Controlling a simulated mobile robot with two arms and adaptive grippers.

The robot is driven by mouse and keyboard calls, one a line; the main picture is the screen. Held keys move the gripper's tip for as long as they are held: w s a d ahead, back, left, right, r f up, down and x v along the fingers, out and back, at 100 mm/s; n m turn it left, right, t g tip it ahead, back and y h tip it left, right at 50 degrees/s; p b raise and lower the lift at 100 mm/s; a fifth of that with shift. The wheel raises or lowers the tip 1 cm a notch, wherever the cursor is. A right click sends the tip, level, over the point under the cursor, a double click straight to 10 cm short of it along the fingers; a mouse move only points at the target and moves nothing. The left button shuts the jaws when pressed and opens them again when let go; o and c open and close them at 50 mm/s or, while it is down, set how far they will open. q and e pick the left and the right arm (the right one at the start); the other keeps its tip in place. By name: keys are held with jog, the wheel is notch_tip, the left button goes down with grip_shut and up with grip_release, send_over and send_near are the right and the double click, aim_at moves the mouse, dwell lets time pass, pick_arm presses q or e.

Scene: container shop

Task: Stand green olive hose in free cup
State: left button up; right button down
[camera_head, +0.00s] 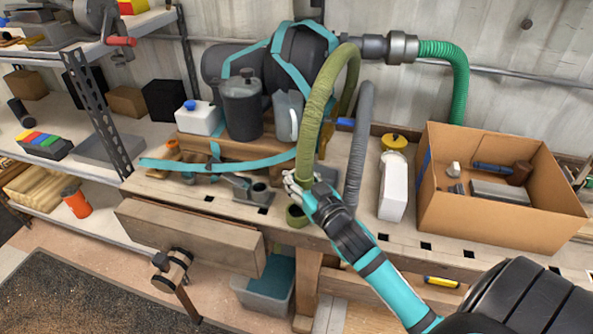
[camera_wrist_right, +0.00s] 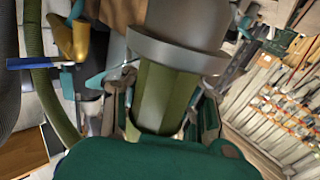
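The green olive hose (camera_head: 322,100) arches down from the tank area, and its lower end is at my right gripper (camera_head: 303,183). In the right wrist view, an olive section (camera_wrist_right: 165,95) below a grey collar (camera_wrist_right: 175,48) lies between the fingers, which appear closed on it. A small olive cup (camera_head: 297,215) is just below the gripper at the bench's front edge; I cannot tell whether the hose touches it. My left gripper is out of view.
A cardboard box (camera_head: 490,220) with parts and a white bottle (camera_head: 393,185) stand to the right. A tank with teal straps (camera_head: 295,60), a dark canister (camera_head: 241,108) and a white jug (camera_head: 198,118) are behind. A teal strap curves across the left of the bench.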

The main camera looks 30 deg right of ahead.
jog(key=shift+f+b, duration=2.1)
jog(key=shift+f, duration=0.6)
jog(key=shift+w+a+r+p, duration=0.1)
jog(key=shift+w+r+p, duration=0.15)
jog(key=shift+w, duration=0.65)
jog(key=shift+w+r+p, duration=0.15)
jog(key=shift+w+p, duration=0.05)
jog(key=shift+w, duration=0.7)
jog(key=shift+w+a+r+p, duration=0.1)
jog(key=shift+w+r+p, duration=0.15)
jog(key=shift+w, duration=0.65)
jog(key=shift+w+d+f+b, duration=0.1)
jog(key=shift+w+f+b, duration=0.2)
jog(key=shift+w+f, duration=0.25)
jog(key=shift+w+r, duration=0.1)
jog(key=shift+r, duration=0.15)
